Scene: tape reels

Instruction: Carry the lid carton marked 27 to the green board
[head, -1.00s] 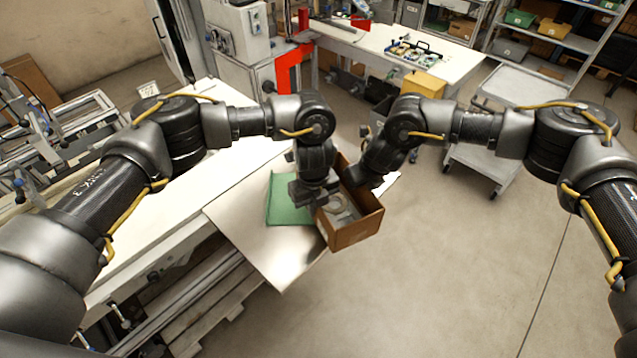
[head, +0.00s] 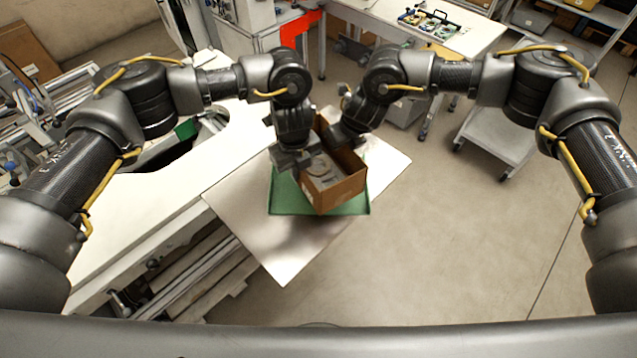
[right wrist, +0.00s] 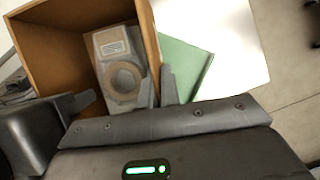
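A brown open carton (head: 340,192) is over the green board (head: 285,200); I cannot tell whether it touches it. Inside the carton, the right wrist view shows a grey piece with a round ring (right wrist: 123,80). My left gripper (head: 294,164) is at the carton's left wall and seems shut on it, its fingertips partly hidden. My right gripper (right wrist: 158,90) is shut on a carton wall, with one finger on each side. The green board also shows beside the carton in the right wrist view (right wrist: 184,66).
The board lies on a bare metal sheet (head: 275,250) reaching past the white bench (head: 110,225). A grey cart (head: 497,135) stands on the floor at the right. Another table (head: 465,40) with tools is at the back. The floor at front right is clear.

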